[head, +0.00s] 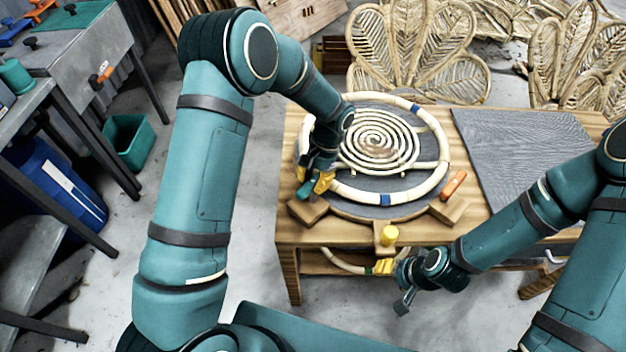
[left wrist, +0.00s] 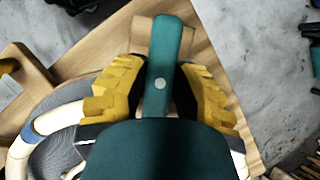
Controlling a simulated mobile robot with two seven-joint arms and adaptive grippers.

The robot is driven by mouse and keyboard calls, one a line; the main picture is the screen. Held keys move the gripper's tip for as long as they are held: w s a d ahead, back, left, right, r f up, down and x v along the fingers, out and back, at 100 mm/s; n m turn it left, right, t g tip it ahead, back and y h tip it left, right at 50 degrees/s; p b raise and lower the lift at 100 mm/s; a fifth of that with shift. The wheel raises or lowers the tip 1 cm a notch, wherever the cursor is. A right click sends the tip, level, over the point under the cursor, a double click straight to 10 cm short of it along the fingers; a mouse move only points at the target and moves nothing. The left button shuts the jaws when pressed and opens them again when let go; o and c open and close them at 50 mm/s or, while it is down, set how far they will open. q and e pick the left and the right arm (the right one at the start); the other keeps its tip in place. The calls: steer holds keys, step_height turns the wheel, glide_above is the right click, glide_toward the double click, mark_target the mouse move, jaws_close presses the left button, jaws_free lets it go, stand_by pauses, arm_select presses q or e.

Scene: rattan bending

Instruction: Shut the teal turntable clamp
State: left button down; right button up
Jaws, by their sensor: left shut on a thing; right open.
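The teal turntable clamp (head: 305,189) sits at the left front rim of the round turntable. In the left wrist view its teal lever (left wrist: 165,50) shows as a bar with a pale round pin, between two yellow finger pads. My left gripper (head: 318,184) is shut on this lever; it also shows in the left wrist view (left wrist: 160,95). The clamp's base is partly hidden by the gripper. The turntable (head: 335,201) carries a pale rattan ring and a coiled spiral. My right gripper (head: 392,284) is open and empty, low in front of the table's front edge.
A yellow clamp (head: 389,235) stands on the front block of the turntable, near my right gripper. An orange clamp (head: 453,185) is at its right. A grey ridged board (head: 520,150) covers the table's right side. Rattan chairs (head: 415,45) stand behind.

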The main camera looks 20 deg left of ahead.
arm_select(q)
steer(key=shift+f+m, duration=0.1)
steer(key=shift+m, duration=0.4)
steer(key=c, duration=0.7)
jaws_free()
steer(key=shift+c, duration=0.2)
steer(key=v, duration=1.2)
steer(key=shift+s+d, duration=0.1)
steer(key=shift+s, duration=0.1)
